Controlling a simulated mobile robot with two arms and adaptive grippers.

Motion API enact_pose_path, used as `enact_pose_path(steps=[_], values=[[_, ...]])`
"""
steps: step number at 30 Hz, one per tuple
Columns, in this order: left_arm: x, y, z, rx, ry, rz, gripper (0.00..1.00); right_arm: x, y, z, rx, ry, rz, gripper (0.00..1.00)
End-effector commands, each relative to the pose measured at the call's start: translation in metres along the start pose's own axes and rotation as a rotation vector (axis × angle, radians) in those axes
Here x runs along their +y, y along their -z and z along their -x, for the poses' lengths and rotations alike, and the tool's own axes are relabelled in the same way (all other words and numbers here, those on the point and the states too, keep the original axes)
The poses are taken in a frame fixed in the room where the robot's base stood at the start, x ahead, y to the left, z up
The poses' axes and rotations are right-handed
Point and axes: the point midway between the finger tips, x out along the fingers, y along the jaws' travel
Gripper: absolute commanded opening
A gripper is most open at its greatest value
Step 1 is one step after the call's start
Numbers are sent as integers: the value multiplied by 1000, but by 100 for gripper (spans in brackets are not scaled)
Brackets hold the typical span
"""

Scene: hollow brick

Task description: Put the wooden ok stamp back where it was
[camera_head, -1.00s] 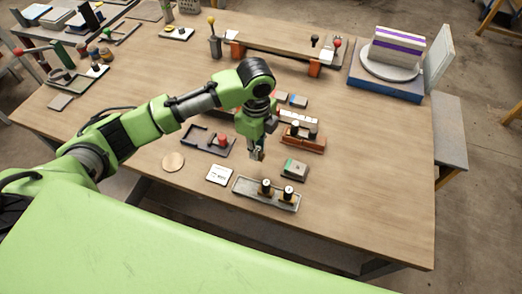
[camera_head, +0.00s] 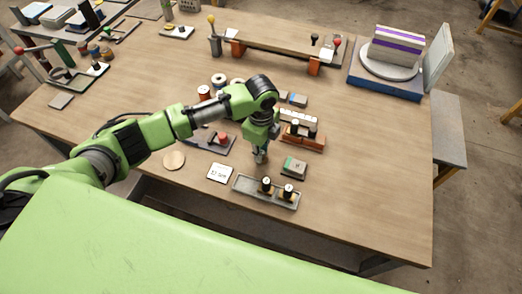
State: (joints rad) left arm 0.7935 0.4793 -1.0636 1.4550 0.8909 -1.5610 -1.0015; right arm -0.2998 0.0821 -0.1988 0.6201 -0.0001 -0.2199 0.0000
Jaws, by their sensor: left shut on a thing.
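My left gripper (camera_head: 260,158) points down over the table, just behind the grey stamp tray (camera_head: 246,185). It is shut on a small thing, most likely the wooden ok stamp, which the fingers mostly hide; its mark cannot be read. Two stamps with dark round tops stand in the tray: one near the middle (camera_head: 266,186) and one toward the right (camera_head: 288,191). The left part of the tray is bare. My right gripper is not in view.
An ink pad with a green patch (camera_head: 293,167) lies right of the gripper. A white card (camera_head: 220,173) and a round wooden disc (camera_head: 174,160) lie to the left. A brown rack (camera_head: 305,137) with dark-topped pieces stands behind. The table's right front is clear.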

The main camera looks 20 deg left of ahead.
Motion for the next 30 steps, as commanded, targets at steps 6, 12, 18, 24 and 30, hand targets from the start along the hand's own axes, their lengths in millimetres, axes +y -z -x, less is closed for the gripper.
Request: enact_pose_path(steps=[6,12,18,24,30], values=[[0,0,0,0,-1,0,33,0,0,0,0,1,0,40],[0,0,0,0,-1,0,33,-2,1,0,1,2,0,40],[-1,0,18,1,2,-1,33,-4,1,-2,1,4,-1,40],[-1,0,62,0,5,-1,33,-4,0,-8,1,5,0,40],[-1,0,101,0,4,-1,33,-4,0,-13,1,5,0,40]])
